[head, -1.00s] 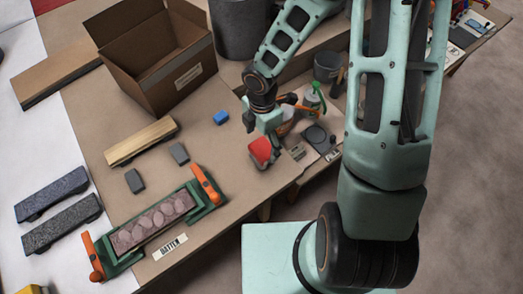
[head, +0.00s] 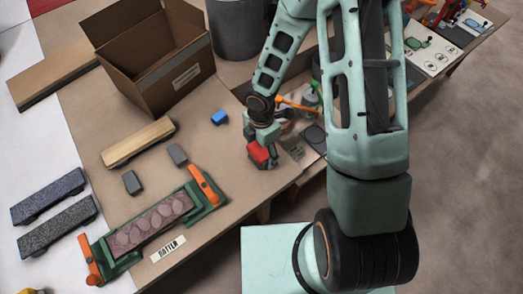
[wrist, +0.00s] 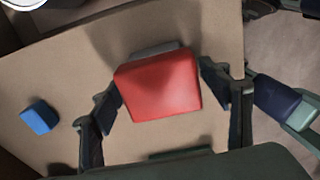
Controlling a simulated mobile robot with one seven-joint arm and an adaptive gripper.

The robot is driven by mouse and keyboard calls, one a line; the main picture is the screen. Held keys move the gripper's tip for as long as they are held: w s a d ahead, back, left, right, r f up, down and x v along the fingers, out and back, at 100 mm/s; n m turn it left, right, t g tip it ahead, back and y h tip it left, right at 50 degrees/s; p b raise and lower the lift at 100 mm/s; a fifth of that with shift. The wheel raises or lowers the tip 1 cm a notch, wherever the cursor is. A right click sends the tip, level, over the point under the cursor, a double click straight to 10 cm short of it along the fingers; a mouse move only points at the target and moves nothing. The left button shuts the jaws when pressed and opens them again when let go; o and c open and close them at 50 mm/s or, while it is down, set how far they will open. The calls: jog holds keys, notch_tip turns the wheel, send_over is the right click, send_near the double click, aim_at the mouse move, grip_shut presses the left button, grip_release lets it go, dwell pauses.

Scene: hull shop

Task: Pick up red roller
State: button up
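The red roller (head: 258,153) lies on the brown bench top near its front edge, partly hidden by my gripper (head: 267,143) in the head view. In the wrist view the red roller (wrist: 158,88) is a blocky red shape with a grey part showing at its far side. My gripper (wrist: 161,82) is open above it, with one dark finger on each side of the red part. Narrow gaps seem to show between fingers and roller; whether either touches I cannot tell.
A blue block (head: 219,118) lies left of the roller. An open cardboard box (head: 150,60) stands behind. A green clamp frame with orange handles (head: 150,222), a wooden block (head: 138,143) and grey blocks (head: 132,182) are to the left. Tools and a bottle crowd the right side.

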jog(key=c, duration=1.4)
jog(key=shift+r, duration=0.1)
jog(key=shift+c, duration=0.2)
